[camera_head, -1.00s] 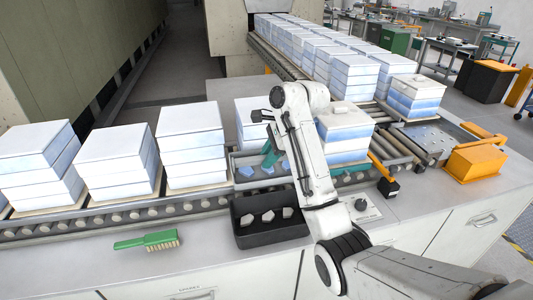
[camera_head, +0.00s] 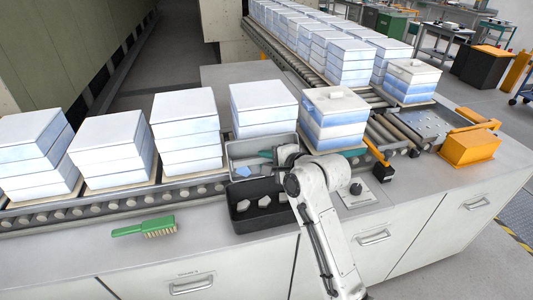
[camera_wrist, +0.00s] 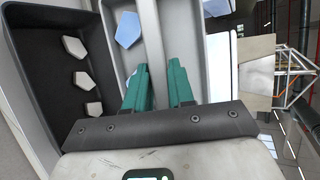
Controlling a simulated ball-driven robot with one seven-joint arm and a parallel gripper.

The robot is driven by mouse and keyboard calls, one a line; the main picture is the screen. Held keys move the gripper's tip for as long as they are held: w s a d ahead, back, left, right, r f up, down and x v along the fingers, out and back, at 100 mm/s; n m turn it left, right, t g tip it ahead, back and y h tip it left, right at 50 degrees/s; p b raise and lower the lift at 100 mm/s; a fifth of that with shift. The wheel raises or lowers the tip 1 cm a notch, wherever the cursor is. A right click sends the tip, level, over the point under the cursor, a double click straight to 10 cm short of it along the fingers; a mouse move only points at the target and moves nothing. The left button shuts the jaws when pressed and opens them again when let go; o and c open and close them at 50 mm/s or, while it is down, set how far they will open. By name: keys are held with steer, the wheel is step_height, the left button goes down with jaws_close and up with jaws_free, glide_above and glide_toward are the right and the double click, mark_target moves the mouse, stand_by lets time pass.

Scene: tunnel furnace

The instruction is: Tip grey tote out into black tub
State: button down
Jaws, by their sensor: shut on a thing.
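The grey tote (camera_head: 233,150) stands right behind the black tub (camera_head: 238,229), close against it and about level. A blue piece (camera_head: 243,172) lies in the tote; the rest of its inside is partly hidden by my gripper. The tub holds a few white pieces (camera_head: 264,201). My gripper (camera_wrist: 160,88) has teal fingers, one on each side of a pale bar (camera_wrist: 150,35) of the tote, and is shut on it. In the wrist view the tote (camera_wrist: 195,45) is ahead and the tub (camera_wrist: 35,45) is on the left.
Stacked white-and-blue boxes (camera_head: 185,135) line the roller conveyor (camera_head: 120,205) behind. A green brush (camera_head: 145,228) lies on the counter at left. A control box with a knob (camera_head: 355,194) and an orange-and-black tool (camera_head: 380,163) are at right. The counter left of the tub is mostly clear.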

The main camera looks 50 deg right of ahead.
steer(key=f+t, duration=0.1)
steer(key=t, duration=0.1)
steer(key=s+a+f+n+t+h+b, duration=0.1)
steer(key=s+n+t+b, duration=0.1)
steer(key=t, duration=0.1)
steer(key=shift+s+a+f+t+h, duration=0.1)
steer(key=shift+a+f+t+h, duration=0.1)
steer(key=shift+f+t+h, duration=0.15)
steer(key=n+t+b, duration=0.1)
steer(key=b, duration=0.5)
steer(key=s+f+n+t+b, duration=0.1)
steer(key=t+b, duration=0.1)
steer(key=b, duration=0.5)
steer(key=shift+a+f, duration=0.15)
steer(key=shift+a, duration=0.2)
stand_by(0.6)
steer(key=n+t+b, duration=0.1)
steer(key=b, duration=0.5)
steer(key=n+t+y+b, duration=0.1)
steer(key=b, duration=0.4)
steer(key=shift+s+a+f+t+b, duration=0.1)
steer(key=shift+s+a+t+b, duration=0.15)
steer(key=shift+t+b, duration=0.15)
stand_by(0.3)
steer(key=shift+r+p, duration=0.35)
steer(key=shift+p, duration=0.2)
steer(key=shift+d+g+h+p, duration=0.1)
steer(key=shift+g+h+p, duration=0.15)
steer(key=shift+p, duration=0.25)
